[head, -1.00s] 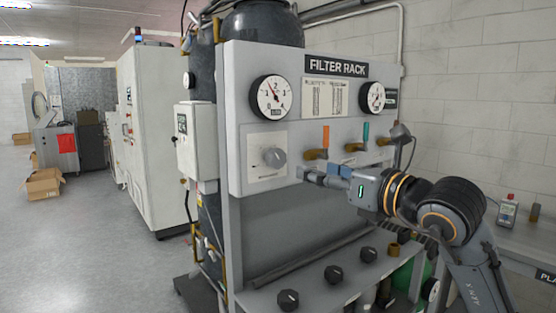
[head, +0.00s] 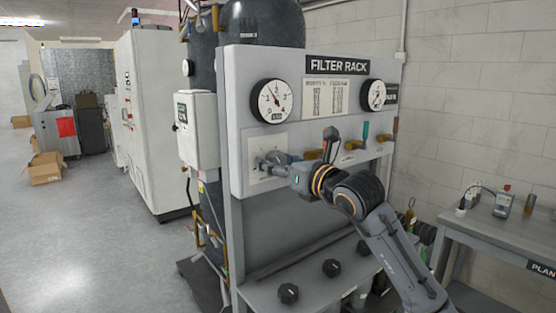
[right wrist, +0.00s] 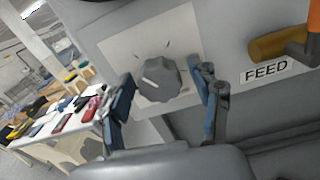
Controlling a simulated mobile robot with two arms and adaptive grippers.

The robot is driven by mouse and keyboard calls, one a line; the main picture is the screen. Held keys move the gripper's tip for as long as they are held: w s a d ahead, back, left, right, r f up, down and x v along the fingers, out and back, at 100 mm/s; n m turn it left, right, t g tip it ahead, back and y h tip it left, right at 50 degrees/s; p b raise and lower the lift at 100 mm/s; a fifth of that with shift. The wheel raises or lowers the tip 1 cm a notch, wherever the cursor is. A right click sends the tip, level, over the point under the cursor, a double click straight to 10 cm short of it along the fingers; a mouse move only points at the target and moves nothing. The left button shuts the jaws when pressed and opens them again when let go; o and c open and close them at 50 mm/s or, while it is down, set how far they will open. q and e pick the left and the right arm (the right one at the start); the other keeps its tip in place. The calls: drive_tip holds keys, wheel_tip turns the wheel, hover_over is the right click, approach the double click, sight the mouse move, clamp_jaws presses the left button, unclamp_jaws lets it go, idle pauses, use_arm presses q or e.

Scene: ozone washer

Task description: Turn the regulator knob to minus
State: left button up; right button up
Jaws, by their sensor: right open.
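The regulator knob (right wrist: 158,78) is a grey faceted dial with a white pointer line. It sits on a light square plate (right wrist: 110,44) with tick marks, low on the left of the filter rack panel (head: 240,120). In the head view my right gripper largely covers the knob. My right gripper (head: 266,160) is open in front of the plate. In the right wrist view its blue-grey fingers (right wrist: 166,82) stand on either side of the knob, with visible gaps at both sides. Depth contact cannot be told. My left gripper is not in view.
A round gauge (head: 271,101) is above the plate. Brass valves with coloured levers, one of them teal (head: 365,133), are to the right, near my arm. A grey bench (head: 475,228) stands at the right.

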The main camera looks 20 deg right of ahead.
drive_tip(key=c, duration=1.2)
